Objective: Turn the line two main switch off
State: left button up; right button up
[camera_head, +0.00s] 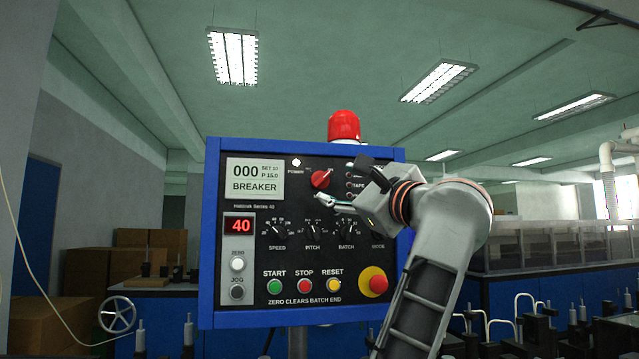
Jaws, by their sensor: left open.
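A red rotary switch (321,179) sits on the upper middle of the blue-framed control panel (212,240), beside a white lamp marked POWER (296,162). Its pointer is tilted, with the upper end to the right. I cannot read a "line two" label on the panel. My left gripper (340,181) is open just right of the switch, its fingers spread toward it, one higher and one lower. The jaws look empty, and I cannot tell whether a finger touches the switch. The gripper and arm hide part of the panel's right side. My right gripper is not in view.
The display (255,178) reads 000 and BREAKER. Below are the dials, START (274,286), STOP (305,286) and RESET (333,285) buttons, and a red emergency knob (373,282) near my forearm. A red beacon (344,126) tops the panel. Cardboard boxes (105,262) stand left.

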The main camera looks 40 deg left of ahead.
aim_at(323, 180)
pick_arm(q)
jog(key=x, duration=0.7)
jog(key=shift+w+a+b, duration=0.15)
jog(key=shift+a+b, duration=0.15)
jog(key=shift+r, duration=0.1)
jog(key=c, duration=1.1)
